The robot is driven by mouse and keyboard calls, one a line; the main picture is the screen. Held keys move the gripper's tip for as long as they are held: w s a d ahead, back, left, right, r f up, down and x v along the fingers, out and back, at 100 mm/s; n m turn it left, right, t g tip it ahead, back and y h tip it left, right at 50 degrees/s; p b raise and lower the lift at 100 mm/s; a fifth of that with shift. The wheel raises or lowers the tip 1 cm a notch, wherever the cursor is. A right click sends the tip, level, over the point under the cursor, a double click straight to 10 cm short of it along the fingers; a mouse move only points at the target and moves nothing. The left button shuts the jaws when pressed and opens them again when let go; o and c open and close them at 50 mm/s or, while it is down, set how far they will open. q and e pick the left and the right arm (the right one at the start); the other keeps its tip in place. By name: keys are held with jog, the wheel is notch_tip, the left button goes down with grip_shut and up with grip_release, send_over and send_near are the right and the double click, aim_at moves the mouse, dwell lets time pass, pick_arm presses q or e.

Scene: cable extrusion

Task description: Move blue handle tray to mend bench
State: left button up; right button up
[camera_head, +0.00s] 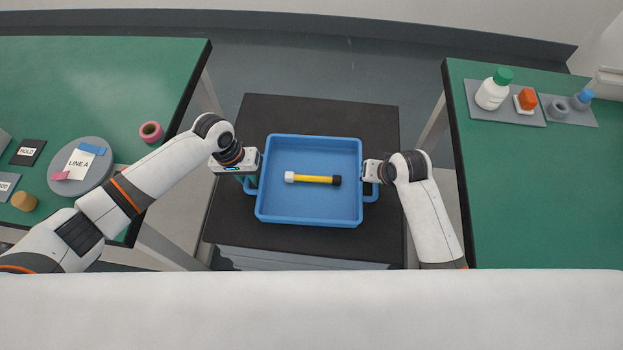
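A blue tray (310,219) with a loop handle on each side is over the black-topped stand in the middle. I cannot tell whether it rests on the stand or is just above it. A yellow rod (313,179) with one white end and one black end lies inside. My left gripper (250,182) is at the tray's left handle, with green finger parts showing beside it. My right gripper (371,182) is over the right handle, its fingers hidden from above. Whether either gripper is closed on its handle does not show. No label marks the mend bench.
A green bench (120,75) at left holds a round grey plate (94,184), a pink ring (151,132) and small signs. A green bench (540,190) at right has grey mats with a white bottle (491,94) at its back; its front is clear. The black stand (320,108) lies between them.

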pick_arm(q)
grip_shut()
pick_arm(e)
grip_shut()
pick_arm(q)
jog(key=shift+r, duration=0.15)
pick_arm(e)
jog(key=shift+r, duration=0.15)
